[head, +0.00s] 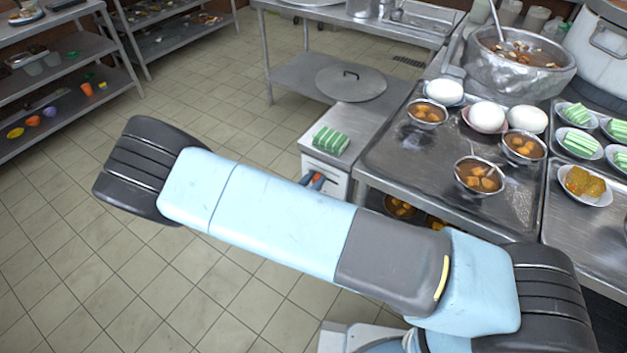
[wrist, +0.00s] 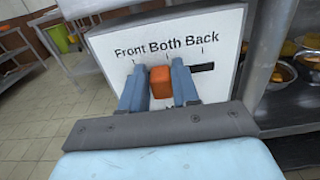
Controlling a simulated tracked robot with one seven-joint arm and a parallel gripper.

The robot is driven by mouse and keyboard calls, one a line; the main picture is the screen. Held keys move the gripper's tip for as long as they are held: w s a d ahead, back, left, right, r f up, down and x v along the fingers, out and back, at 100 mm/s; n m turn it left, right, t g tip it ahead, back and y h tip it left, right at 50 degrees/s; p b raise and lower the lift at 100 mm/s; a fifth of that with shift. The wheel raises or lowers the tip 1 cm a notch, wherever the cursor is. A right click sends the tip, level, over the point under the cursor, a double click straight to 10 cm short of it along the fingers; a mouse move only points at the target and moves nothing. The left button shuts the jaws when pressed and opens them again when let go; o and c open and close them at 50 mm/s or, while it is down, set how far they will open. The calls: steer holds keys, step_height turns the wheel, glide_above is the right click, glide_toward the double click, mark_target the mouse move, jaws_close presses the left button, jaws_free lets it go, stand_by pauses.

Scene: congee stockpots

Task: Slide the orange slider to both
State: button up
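The orange slider (wrist: 161,82) sits in a dark horizontal slot on a white panel (wrist: 225,25) marked Front, Both and Back. It stands just below the Both mark, perhaps slightly to its left. My gripper (wrist: 160,88) has one blue finger on each side of the slider, both seeming to touch it. The left part of the slot is hidden behind the fingers. In the head view, the slider (head: 316,177) is a small orange spot on the front of the white cabinet (head: 325,163), with my gripper at it, partly behind my arm.
A green-and-white striped stack (head: 331,140) lies on the cabinet top. To the right, a metal counter (head: 392,155) holds bowls, white buns and a large pot (head: 520,75). Bowls also stand on a shelf below. Tiled floor (head: 60,235) is free to the left.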

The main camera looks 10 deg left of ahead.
jaws_close()
steer(key=shift+s+d, duration=0.2)
steer(key=shift+d, duration=0.25)
steer(key=shift+o, duration=2.3)
jaws_free()
steer(key=v, duration=1.4)
steer(key=shift+w+f, duration=0.1)
steer(key=shift+w, duration=0.05)
